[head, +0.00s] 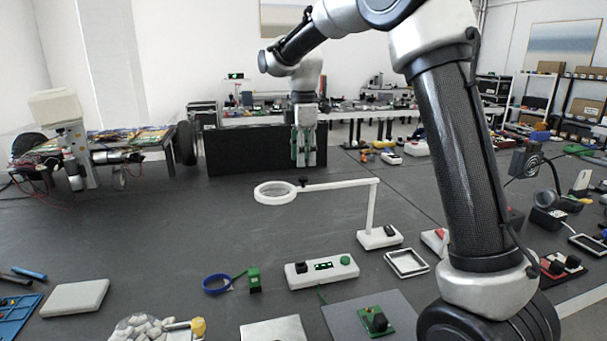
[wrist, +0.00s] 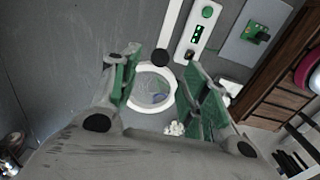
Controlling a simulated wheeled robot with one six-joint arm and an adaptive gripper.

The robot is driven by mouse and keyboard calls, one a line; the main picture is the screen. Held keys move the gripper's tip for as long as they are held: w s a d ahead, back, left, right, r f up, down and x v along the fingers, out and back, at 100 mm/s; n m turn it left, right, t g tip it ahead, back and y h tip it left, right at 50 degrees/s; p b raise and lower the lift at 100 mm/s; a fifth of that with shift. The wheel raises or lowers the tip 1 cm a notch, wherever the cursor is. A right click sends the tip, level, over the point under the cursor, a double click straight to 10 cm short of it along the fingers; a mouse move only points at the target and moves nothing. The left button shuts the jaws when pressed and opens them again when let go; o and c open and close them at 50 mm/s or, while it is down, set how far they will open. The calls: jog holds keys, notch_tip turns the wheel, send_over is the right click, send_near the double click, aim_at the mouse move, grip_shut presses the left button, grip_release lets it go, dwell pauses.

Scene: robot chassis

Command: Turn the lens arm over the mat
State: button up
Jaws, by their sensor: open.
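The white lens arm (head: 340,184) reaches left from its post and base (head: 380,237); its round lens ring (head: 275,193) hangs over bare dark table. A small black knob (head: 303,182) sits where the arm meets the ring. The grey mat (head: 345,318) lies at the front, with a green board on it; it also shows in the wrist view (wrist: 240,48). My gripper (head: 305,163) points down beyond the lens, open and empty. In the wrist view the lens ring (wrist: 138,98) appears between my open fingers (wrist: 163,82), with no contact visible.
A white box with a green knob (head: 322,272) stands behind the mat. A blue ring (head: 216,284), a white frame (head: 407,263) and a white block (head: 75,298) lie around.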

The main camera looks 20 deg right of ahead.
aim_at(303, 178)
notch_tip(303, 178, down, 6)
jog(key=shift+r, duration=0.1)
grip_shut()
